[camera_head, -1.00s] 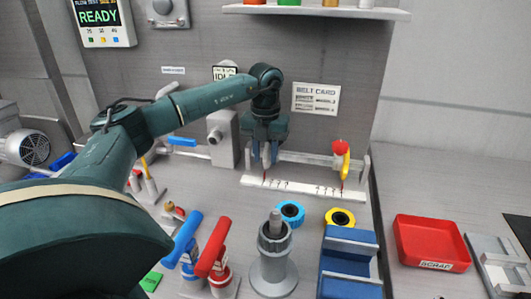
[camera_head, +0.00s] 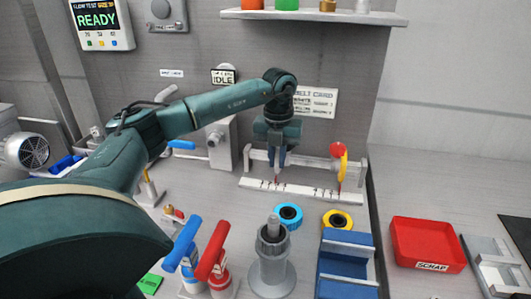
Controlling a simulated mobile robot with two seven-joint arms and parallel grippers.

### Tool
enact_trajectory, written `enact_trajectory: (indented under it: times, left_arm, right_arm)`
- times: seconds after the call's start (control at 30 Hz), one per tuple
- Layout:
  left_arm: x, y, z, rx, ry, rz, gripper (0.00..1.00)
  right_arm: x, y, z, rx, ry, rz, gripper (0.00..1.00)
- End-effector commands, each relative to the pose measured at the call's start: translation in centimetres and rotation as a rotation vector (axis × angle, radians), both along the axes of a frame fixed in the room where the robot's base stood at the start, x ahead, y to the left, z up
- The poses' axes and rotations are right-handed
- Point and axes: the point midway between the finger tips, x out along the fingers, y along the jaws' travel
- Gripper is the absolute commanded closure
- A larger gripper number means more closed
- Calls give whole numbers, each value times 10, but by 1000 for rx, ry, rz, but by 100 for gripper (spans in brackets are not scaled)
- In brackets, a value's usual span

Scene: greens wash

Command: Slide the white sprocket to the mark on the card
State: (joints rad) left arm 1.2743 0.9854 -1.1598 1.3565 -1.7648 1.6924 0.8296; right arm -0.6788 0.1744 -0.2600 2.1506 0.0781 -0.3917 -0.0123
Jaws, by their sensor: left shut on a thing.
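My left gripper (camera_head: 277,164) points down at the left part of the rail and is shut on the white sprocket, of which only a little pale surface and a red pointer tip show below the fingers. The fingers hide most of it. The pointer stands over the white scale strip (camera_head: 300,192), near the left group of marks. The belt card (camera_head: 316,103) is on the back wall, partly covered by my left wrist; its small print is too small to read. My right gripper is not in view.
A yellow slider with a red knob (camera_head: 339,151) stands at the rail's right end. A blue ring (camera_head: 288,215), a yellow ring (camera_head: 338,219), a grey post (camera_head: 272,252) and a blue block (camera_head: 346,262) stand in front. A red scrap tray (camera_head: 428,243) is right.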

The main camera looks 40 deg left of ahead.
Motion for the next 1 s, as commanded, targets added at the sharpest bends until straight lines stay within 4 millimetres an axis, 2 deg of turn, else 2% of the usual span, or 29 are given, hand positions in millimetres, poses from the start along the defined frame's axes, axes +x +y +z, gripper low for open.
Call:
enact_trajectory:
  times: [0.1,0.33,0.37,0.6,0.87,1.0]
  left_arm:
    - [3,-6,1,-1,0,-1,100]
    - [3,-5,1,0,-1,0,100]
    - [3,-5,1,0,-1,0,85]
    - [3,-5,1,0,-1,0,65]
    - [3,-5,2,0,-1,0,65]
    - [4,-5,17,-1,-5,0,65]
  right_arm:
    - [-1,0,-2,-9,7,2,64]
    - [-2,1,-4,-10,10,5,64]
    - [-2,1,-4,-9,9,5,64]
    - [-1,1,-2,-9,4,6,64]
    - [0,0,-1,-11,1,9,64]
    - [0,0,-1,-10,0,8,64]
